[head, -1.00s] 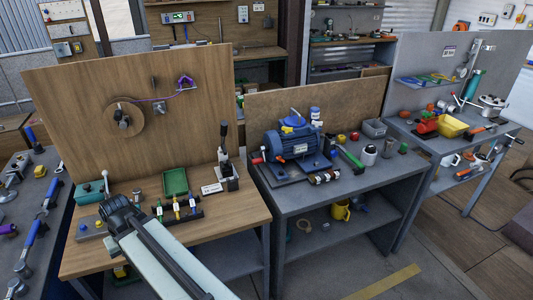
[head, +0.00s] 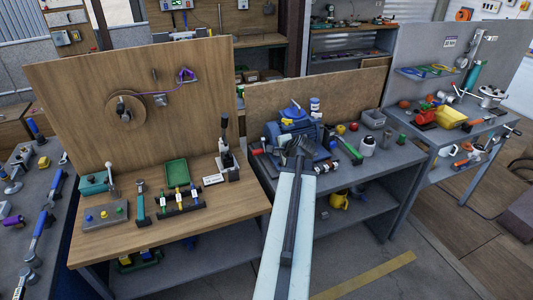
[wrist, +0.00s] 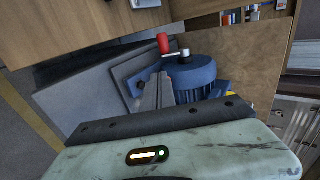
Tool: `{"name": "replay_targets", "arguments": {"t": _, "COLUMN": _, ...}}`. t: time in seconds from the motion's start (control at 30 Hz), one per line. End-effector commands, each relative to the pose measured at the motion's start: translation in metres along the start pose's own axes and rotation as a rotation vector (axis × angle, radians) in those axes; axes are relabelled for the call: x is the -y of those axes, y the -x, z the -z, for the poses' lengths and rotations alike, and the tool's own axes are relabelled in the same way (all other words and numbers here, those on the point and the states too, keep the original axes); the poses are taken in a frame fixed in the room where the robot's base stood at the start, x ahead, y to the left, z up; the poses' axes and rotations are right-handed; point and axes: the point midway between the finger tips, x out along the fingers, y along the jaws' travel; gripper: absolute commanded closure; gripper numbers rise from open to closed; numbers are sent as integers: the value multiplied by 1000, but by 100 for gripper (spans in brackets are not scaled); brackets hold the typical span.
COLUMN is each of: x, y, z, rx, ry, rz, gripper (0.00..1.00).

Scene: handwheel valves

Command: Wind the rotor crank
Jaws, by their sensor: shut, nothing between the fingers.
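The blue motor (head: 290,128) stands on the grey middle bench, partly hidden in the head view behind my arm and gripper. In the wrist view, the motor (wrist: 192,72) has a crank (wrist: 176,54) at its end with a red handle (wrist: 164,43). The red handle also shows at the motor's left end in the head view (head: 255,150). My gripper (head: 301,140) is shut and empty in front of the motor. In the wrist view, its fingers (wrist: 163,78) point toward the motor just below the crank. They look apart from the handle, though the depth is hard to judge.
A wooden bench (head: 225,198) with a green tray (head: 176,172) and a black lever (head: 225,140) stands to the left.

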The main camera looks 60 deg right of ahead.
Motion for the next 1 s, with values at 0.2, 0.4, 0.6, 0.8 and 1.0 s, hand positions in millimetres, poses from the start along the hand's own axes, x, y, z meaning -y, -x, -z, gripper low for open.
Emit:
{"name": "replay_targets", "arguments": {"t": 0.2, "x": -4, "y": -28, "z": 0, "rx": 2, "ry": 6, "rz": -2, "gripper": 100}}
{"name": "replay_targets", "arguments": {"t": 0.4, "x": -5, "y": -74, "z": 0, "rx": 3, "ry": 7, "rz": -2, "gripper": 100}}
{"name": "replay_targets", "arguments": {"t": 0.6, "x": -2, "y": -114, "z": 0, "rx": 2, "ry": 7, "rz": -3, "gripper": 100}}
{"name": "replay_targets", "arguments": {"t": 0.8, "x": 7, "y": -135, "z": 0, "rx": 1, "ry": 6, "rz": -3, "gripper": 100}}
{"name": "replay_targets", "arguments": {"t": 1.0, "x": 9, "y": -139, "z": -1, "rx": 0, "ry": 6, "rz": -3, "gripper": 100}}
